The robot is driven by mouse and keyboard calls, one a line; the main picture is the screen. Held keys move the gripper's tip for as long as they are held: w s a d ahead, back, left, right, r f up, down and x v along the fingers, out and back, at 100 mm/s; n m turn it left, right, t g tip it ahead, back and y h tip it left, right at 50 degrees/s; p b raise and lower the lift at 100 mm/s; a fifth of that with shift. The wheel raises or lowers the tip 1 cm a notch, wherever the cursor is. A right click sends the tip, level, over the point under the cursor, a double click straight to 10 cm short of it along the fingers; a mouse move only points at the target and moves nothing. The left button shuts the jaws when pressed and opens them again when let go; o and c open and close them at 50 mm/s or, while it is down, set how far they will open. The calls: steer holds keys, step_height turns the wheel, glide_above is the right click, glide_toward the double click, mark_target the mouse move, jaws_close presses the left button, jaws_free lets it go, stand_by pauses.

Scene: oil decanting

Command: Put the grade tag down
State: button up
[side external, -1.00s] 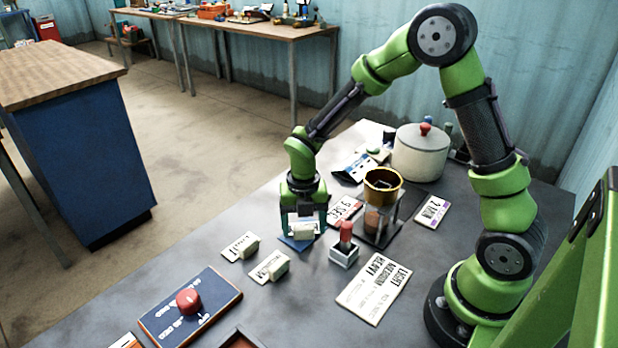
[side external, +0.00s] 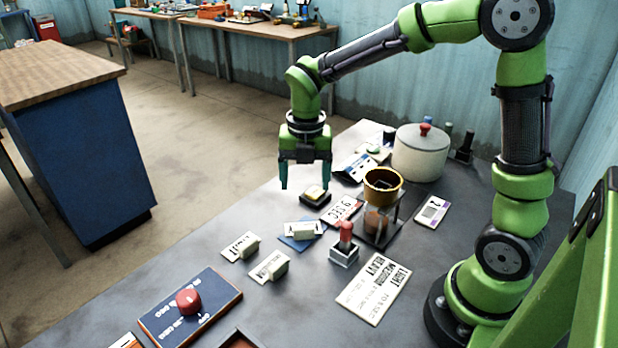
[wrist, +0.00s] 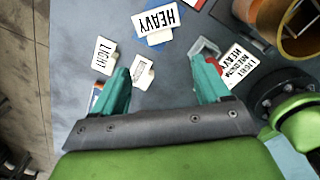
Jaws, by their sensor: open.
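The HEAVY grade tag (side external: 305,228), a white plate with a raised grip block, lies on the blue pad (side external: 300,244). In the wrist view the tag (wrist: 157,19) reads HEAVY, with the blue pad (wrist: 158,40) showing beneath it. My gripper (side external: 305,186) is open and empty, raised above the table and behind the tag in the side view. Its teal fingers (wrist: 163,70) are wide apart in the wrist view. The LIGHT tag (side external: 240,247) and the MEDIUM tag (side external: 269,267) lie to the left and front of the pad.
A brass funnel (side external: 383,186) on a stand, a red-topped holder (side external: 345,244) and a grade chart (side external: 374,288) are to the right. A red-knobbed panel (side external: 190,306) is at front left; a pale pot (side external: 419,152) stands behind.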

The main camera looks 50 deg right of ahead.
steer(key=s+r+m+t+y, duration=0.1)
steer(key=s+r+m+t, duration=0.2)
steer(key=m, duration=1.2)
steer(key=s+r+m+t+y, duration=0.1)
steer(key=s+r+m+t, duration=0.3)
steer(key=s+m, duration=0.6)
step_height(320, 180, up, 3)
steer(key=m, duration=0.5)
steer(key=shift+s+a+f, duration=0.15)
steer(key=shift+s+a, duration=0.2)
steer(key=shift+s, duration=0.05)
